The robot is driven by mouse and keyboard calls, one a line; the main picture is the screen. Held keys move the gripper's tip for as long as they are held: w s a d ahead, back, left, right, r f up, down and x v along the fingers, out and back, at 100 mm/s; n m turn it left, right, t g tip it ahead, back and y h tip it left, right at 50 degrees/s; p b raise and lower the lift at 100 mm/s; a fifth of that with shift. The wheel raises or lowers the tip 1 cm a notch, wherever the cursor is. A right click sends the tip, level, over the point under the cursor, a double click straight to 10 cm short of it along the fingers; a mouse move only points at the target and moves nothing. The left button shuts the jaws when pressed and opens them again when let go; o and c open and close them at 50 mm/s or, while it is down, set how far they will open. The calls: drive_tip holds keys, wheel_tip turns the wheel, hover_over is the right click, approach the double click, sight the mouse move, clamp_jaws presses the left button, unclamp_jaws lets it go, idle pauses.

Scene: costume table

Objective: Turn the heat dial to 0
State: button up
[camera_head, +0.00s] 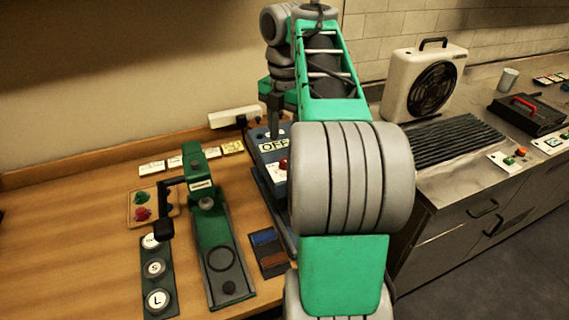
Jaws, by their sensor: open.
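A blue device (258,134) with a white label reading "OFF" (273,146) stands on the wooden table, left of my arm. A red knob or button (283,163) shows on its lower panel, partly covered by my arm. I cannot make out a heat dial with its numbers; it may be on this device, hidden behind my arm or gripper.
A green press (213,240) with a black handle stands left on the table. Round pieces marked with letters (156,268) lie on a strip beside it. A dark tray (268,252) lies right of the press. A white fan heater (424,82) stands on the metal counter at right.

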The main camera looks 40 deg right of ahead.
sight(285, 160)
wheel_tip(285, 160, down, 7)
drive_tip(key=b, duration=0.5)
drive_tip(key=shift+r, duration=0.1)
drive_tip(key=shift+c, duration=0.6)
clamp_jaws()
